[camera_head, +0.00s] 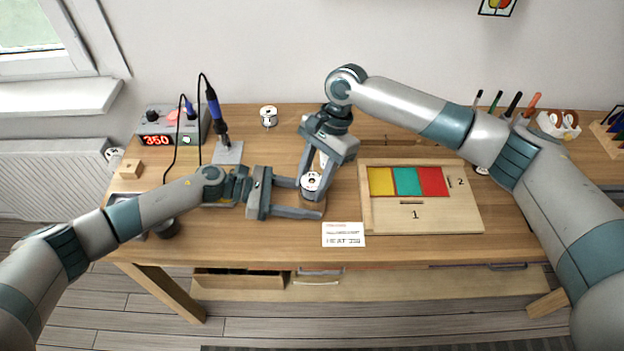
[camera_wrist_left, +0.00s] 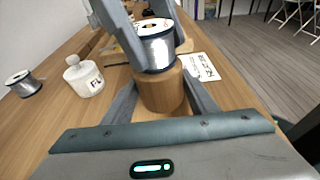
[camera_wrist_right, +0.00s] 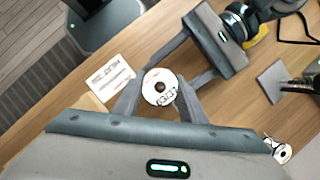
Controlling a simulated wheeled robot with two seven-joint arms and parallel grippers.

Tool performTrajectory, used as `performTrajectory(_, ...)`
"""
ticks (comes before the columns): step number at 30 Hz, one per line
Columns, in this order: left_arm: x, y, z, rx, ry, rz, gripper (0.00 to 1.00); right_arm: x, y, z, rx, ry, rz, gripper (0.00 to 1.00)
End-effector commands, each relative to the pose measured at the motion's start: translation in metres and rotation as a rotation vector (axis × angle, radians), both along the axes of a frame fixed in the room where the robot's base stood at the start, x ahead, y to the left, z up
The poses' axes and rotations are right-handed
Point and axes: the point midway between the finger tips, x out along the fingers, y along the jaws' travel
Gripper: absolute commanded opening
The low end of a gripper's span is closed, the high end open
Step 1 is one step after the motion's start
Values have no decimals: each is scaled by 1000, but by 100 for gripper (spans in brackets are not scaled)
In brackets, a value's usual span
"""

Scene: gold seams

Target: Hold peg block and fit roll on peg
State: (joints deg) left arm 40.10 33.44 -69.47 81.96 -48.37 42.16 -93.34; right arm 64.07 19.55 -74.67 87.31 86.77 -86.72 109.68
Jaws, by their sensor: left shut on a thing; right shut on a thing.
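The peg block (camera_head: 313,202) is a round wooden block on the table. My left gripper (camera_head: 309,199) is shut on it from the left, one finger on each side, as the left wrist view shows at the block (camera_wrist_left: 162,90). My right gripper (camera_wrist_right: 160,100) is shut on the roll (camera_wrist_right: 159,87). In the left wrist view the roll (camera_wrist_left: 155,50) looks at or just above the block's top. The peg is hidden, so I cannot tell whether it is inside the roll.
A second spool (camera_head: 268,117) stands at the back. A white bottle (camera_wrist_left: 83,77) stands behind the block. A soldering station (camera_head: 170,128) and iron stand (camera_head: 228,152) are at left. A printed card (camera_head: 344,234) lies in front. A wooden board with coloured panels (camera_head: 421,219) is at right.

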Motion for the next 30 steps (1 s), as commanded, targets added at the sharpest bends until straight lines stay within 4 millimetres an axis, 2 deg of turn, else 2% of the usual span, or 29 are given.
performTrajectory(16, 0, 0, 0, 0, 1, 0, 40, 0, 0, -3, 2, 0, 1, 1)
performTrajectory(17, 0, 0, 0, 0, 1, 0, 40, 0, 0, -3, 2, 0, 1, 45)
performTrajectory(18, 0, 0, 0, 0, 1, 0, 40, 0, 1, -3, 2, 0, 1, 54)
performTrajectory(19, 0, 0, 0, 0, 1, 0, 40, 0, 0, -4, 1, -1, 1, 59)
performTrajectory(25, 0, 0, 0, 0, 0, 0, 40, 0, 0, -4, 0, 0, 0, 59)
performTrajectory(28, 0, 0, 0, 0, 0, -1, 40, 0, 0, -5, -1, 1, 0, 78)
performTrajectory(30, 0, 0, 0, 0, 0, -1, 40, 0, 0, -5, -1, 1, 0, 78)
